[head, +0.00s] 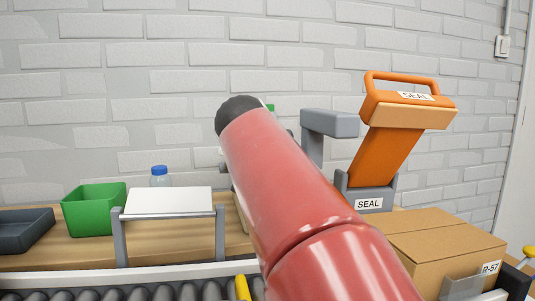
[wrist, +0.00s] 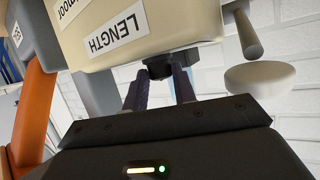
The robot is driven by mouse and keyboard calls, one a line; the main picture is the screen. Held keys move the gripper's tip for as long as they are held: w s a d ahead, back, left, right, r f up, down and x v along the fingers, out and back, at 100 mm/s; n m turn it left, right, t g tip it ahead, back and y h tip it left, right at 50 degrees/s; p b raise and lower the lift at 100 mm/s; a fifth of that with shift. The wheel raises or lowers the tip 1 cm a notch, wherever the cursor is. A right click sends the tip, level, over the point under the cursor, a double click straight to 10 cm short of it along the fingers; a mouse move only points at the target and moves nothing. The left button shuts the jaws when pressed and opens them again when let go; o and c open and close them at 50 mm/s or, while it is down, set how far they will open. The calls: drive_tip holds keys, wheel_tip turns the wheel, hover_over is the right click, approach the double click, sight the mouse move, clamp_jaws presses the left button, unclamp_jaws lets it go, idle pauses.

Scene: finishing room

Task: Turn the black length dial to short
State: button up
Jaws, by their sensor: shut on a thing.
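In the wrist view a beige machine body (wrist: 150,25) carries a white label reading LENGTH, seen upside down. The black length dial (wrist: 170,62) sticks out from the body near this label. My gripper (wrist: 163,80) is shut on the dial, one finger on each side of it. The fingers cover part of the dial, and I cannot read its setting. In the head view my red arm hides the dial, my gripper and most of the machine.
An orange sealer handle (head: 385,155) on a grey SEAL base stands right of my arm. A cardboard box (head: 440,240) is at the front right. A green bin (head: 95,208), a white panel (head: 168,201) and a bottle (head: 160,178) are on the left. Rollers (head: 130,293) run along the front.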

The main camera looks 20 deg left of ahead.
drive_tip(key=shift+w+d+f+n+y, duration=0.15)
drive_tip(key=shift+d+n+y, duration=0.2)
drive_tip(key=shift+y, duration=0.25)
drive_tip(key=shift+d+r+n+g+y, duration=0.1)
drive_tip(key=shift+r+n+g+y, duration=0.1)
drive_tip(key=shift+n+y, duration=0.25)
drive_tip(key=shift+d+r+n+g+y, duration=0.1)
drive_tip(key=shift+n+g+y, duration=0.1)
drive_tip(key=shift+n+y, duration=0.25)
drive_tip(key=shift+a+f+n+y+p, duration=0.1)
drive_tip(key=shift+n+y+p, duration=0.4)
drive_tip(key=shift+n+p, duration=0.1)
drive_tip(key=o, duration=1)
drive_tip(key=b+v, duration=0.2)
drive_tip(key=v, duration=0.5)
drive_tip(key=shift+s+d, duration=0.2)
drive_tip(key=shift+s, duration=0.1)
